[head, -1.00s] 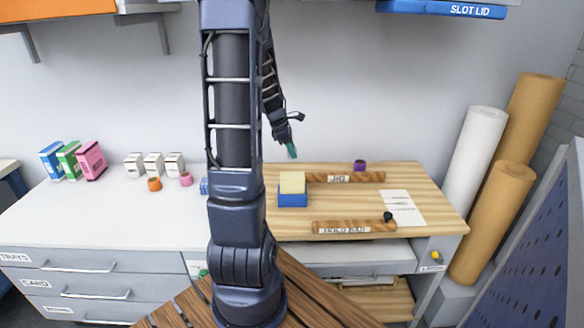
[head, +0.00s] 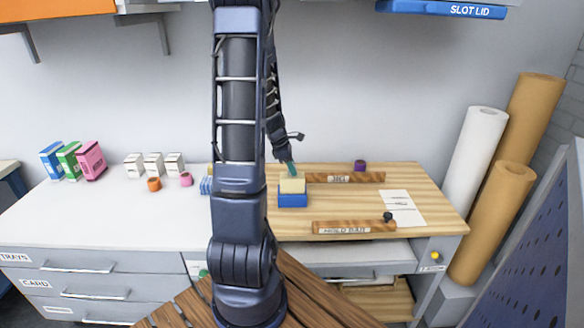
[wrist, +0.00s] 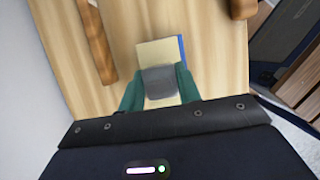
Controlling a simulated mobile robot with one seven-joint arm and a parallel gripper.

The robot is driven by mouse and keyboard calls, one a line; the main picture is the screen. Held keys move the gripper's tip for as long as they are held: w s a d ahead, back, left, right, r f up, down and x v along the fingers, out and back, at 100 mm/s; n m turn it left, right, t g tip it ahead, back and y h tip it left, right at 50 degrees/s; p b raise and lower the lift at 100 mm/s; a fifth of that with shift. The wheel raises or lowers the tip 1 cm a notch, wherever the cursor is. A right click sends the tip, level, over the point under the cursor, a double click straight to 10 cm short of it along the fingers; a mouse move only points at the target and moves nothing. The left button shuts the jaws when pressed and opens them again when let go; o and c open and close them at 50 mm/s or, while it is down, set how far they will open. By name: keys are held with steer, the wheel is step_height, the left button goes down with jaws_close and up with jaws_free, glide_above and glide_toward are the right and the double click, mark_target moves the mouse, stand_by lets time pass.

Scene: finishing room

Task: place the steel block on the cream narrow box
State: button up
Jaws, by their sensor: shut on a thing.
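My gripper (wrist: 159,88) is shut on the steel block (wrist: 159,80), a grey piece between the two green fingers in the wrist view. In the head view my gripper (head: 291,168) is just above the cream narrow box (head: 292,186), which sits on a blue box (head: 292,201) on the wooden worktop. In the wrist view the cream box (wrist: 155,50) lies behind and under the block, with a blue edge along its right side. Whether the block touches the cream box cannot be told. The block is not clearly visible in the head view.
A wooden bar labelled JIG (head: 345,178) lies behind the boxes and a HOLD BAR (head: 354,228) lies in front. A purple roll (head: 360,166) and white paper sheets (head: 402,208) are on the worktop. Small cartons (head: 153,164) stand to the left.

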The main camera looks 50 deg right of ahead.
steer(key=shift+f, duration=0.15)
steer(key=o, duration=1.1)
steer(key=v, duration=1.2)
steer(key=shift+r, duration=0.2)
steer(key=w+a+r+m+t, duration=0.2)
steer(key=a+r, duration=0.3)
steer(key=a, duration=0.6)
steer(key=w+a+r+m+t, duration=0.15)
steer(key=a+r, duration=0.35)
steer(key=a, duration=0.5)
steer(key=s+a+r+m+t+y, duration=0.1)
steer(key=s+a, duration=0.2)
steer(key=a, duration=0.3)
steer(key=s+a+r+m+t+y, duration=0.1)
steer(key=s+a+m+t, duration=0.1)
steer(key=a, duration=0.5)
steer(key=s+a+r+m+t+y, duration=0.1)
steer(key=s+a+m, duration=0.1)
steer(key=s+a, duration=0.2)
steer(key=shift+s+a+r+m, duration=0.1)
steer(key=shift+a+m, duration=0.05)
steer(key=shift+a, duration=0.5)
steer(key=shift+s+a+r+m, duration=0.1)
steer(key=shift+a, duration=0.5)
